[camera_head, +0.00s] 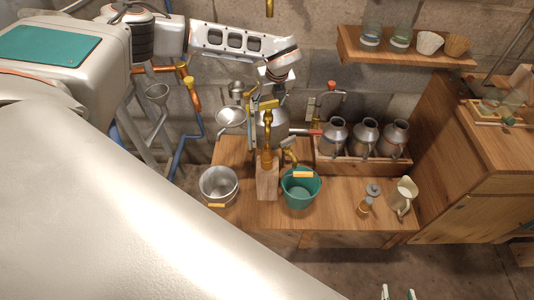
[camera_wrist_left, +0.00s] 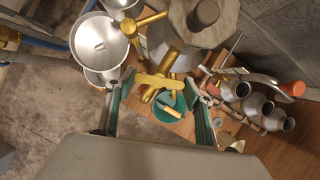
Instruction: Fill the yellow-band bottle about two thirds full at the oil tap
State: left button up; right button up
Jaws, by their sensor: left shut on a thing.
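My left gripper (camera_head: 264,104) reaches down from the upper left, over the brass tap (camera_head: 267,140) on the bench. In the left wrist view its fingers (camera_wrist_left: 162,88) are closed on the tap's yellow bar-shaped handle (camera_wrist_left: 158,82). A teal bucket (camera_head: 300,198) stands below and to the right of the brass fittings.
A metal pot (camera_head: 218,186) stands at the bench's left. Several metal cans (camera_head: 365,138) sit in a wooden rack at the back. A wall shelf (camera_head: 405,58) holds two glasses and two cups. The bench front between bucket and jug is mostly clear.

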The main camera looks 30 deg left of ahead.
pick_arm(q)
jog(key=n+g, duration=0.1)
jog(key=n, duration=0.2)
jog(key=shift+y, duration=0.3)
jog(key=shift+w+d+f+n+g+b, duration=0.1)
jog(key=shift+n+g+b, duration=0.25)
jog(key=shift+n, duration=0.45)
jog(key=shift+n+g, duration=0.35)
jog(key=shift+n, duration=0.75)
jog(key=shift+n+g, duration=0.4)
jog(key=shift+n, duration=0.4)
dwell(4.7)
